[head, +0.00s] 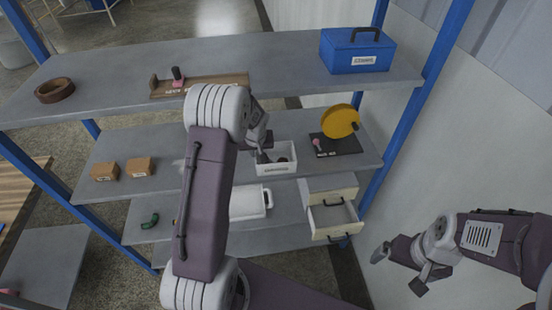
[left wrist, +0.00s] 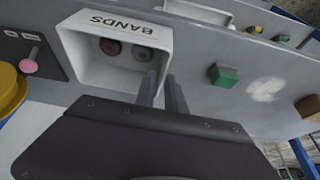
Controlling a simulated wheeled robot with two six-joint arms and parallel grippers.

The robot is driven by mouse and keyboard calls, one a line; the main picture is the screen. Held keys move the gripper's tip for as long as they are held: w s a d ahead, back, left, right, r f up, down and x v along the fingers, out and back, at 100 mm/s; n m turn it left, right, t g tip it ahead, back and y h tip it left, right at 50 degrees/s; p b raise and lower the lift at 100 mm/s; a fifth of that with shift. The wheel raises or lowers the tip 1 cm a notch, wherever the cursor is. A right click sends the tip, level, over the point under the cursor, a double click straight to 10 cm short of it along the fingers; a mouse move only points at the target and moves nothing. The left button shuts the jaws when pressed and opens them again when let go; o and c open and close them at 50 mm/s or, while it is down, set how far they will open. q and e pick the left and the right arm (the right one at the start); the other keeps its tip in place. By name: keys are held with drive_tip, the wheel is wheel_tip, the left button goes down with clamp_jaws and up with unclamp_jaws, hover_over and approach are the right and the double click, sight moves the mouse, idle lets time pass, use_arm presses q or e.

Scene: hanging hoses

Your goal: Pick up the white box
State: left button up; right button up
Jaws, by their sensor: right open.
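The white box (head: 277,171) is an open bin on the middle shelf. In the left wrist view the white box (left wrist: 85,62) reads "BANDS" and has a brown and a grey-green round item inside. My left gripper (head: 262,154) is at the box's left side in the head view. In the left wrist view its two fingers (left wrist: 162,92) lie either side of a box wall, one inside and one outside. Whether they press on the wall I cannot tell. My right gripper (head: 399,270) is open and empty, right of the shelves.
A yellow disc (head: 340,121) on a dark base stands right of the box. Two cardboard boxes (head: 140,166) are further left. The upper shelf (head: 280,62) overhangs behind my left arm and bears a blue case (head: 357,50). A green block (left wrist: 223,75) shows beside the box.

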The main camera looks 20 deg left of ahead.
use_arm(q)
drive_tip(key=x, duration=0.1)
drive_tip(key=p+x, duration=0.1)
drive_tip(key=x, duration=0.2)
drive_tip(key=shift+s+a+f, duration=0.15)
drive_tip(key=shift+s+a, duration=0.1)
drive_tip(key=shift+s, duration=0.1)
drive_tip(key=shift+w+f, duration=0.4)
drive_tip(key=shift+s, duration=0.1)
drive_tip(key=shift+s, duration=0.1)
drive_tip(key=shift+f, duration=0.15)
drive_tip(key=shift+b, duration=0.3)
clamp_jaws()
